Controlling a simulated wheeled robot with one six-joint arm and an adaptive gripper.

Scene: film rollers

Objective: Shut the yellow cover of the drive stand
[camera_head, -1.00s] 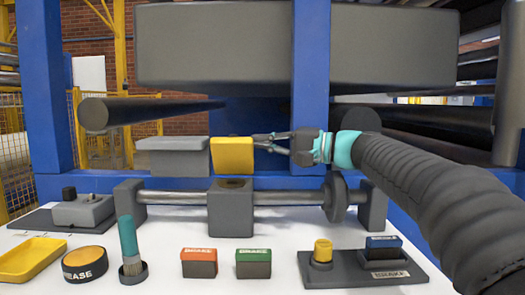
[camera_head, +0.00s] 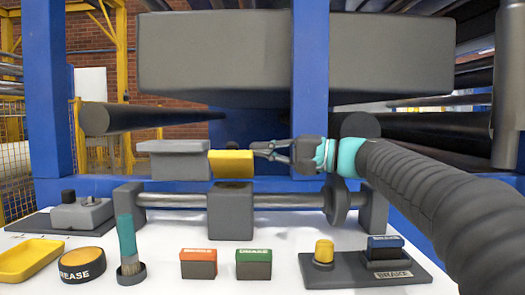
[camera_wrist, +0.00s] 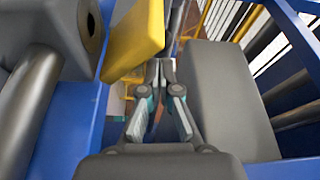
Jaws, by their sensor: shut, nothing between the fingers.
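The yellow cover (camera_head: 231,164) stands raised and tilted above the grey block of the drive stand (camera_head: 230,212), so it is open. In the wrist view the cover (camera_wrist: 135,38) is at the upper middle, and the block (camera_wrist: 68,35) with its dark round hole is at the upper left. My gripper (camera_head: 254,150) is shut and empty, reaching in from the right close to the cover's upper right edge. In the wrist view my gripper's fingertips (camera_wrist: 160,68) are just below the cover's lower right edge. I cannot tell whether they touch it.
A grey box (camera_head: 173,160) stands left of the cover. A blue post (camera_head: 310,70) rises behind my gripper, and a large grey beam (camera_head: 215,50) hangs above. A shaft (camera_head: 280,200) with a disc runs right of the block. A brush (camera_head: 127,240) and brake blocks (camera_head: 254,264) stand in front.

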